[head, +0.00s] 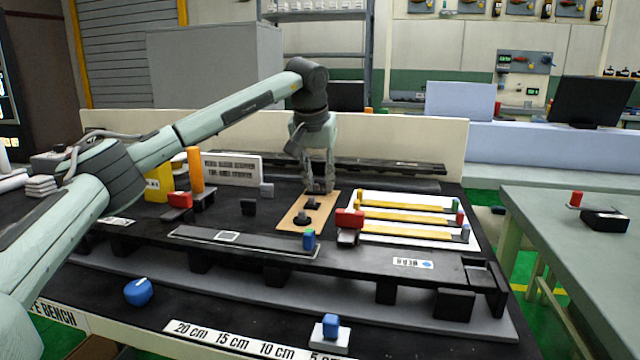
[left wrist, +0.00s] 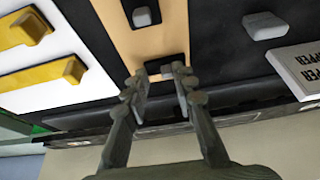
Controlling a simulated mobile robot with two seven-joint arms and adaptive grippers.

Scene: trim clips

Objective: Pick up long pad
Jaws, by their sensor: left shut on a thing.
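My left gripper (head: 318,190) is down at the far end of a tan board (head: 325,207). In the left wrist view its fingertips (left wrist: 161,74) are closed on a small grey grip with a dark pad (left wrist: 153,62) under it. This held pad is at the tan board's end; I cannot tell whether it is lifted. Another dark pad with a grey knob (left wrist: 146,17) lies on the same board, and dark knobbed pads (head: 301,218) show there in the head view. I cannot tell by label which is the long pad. My right gripper is not in view.
A white board with yellow bars (head: 405,217) lies right of the tan board. A red block (head: 349,217) stands between them. A long dark bar (head: 245,240) with a blue block (head: 309,239) lies in front. A white sign (head: 232,168) stands behind left.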

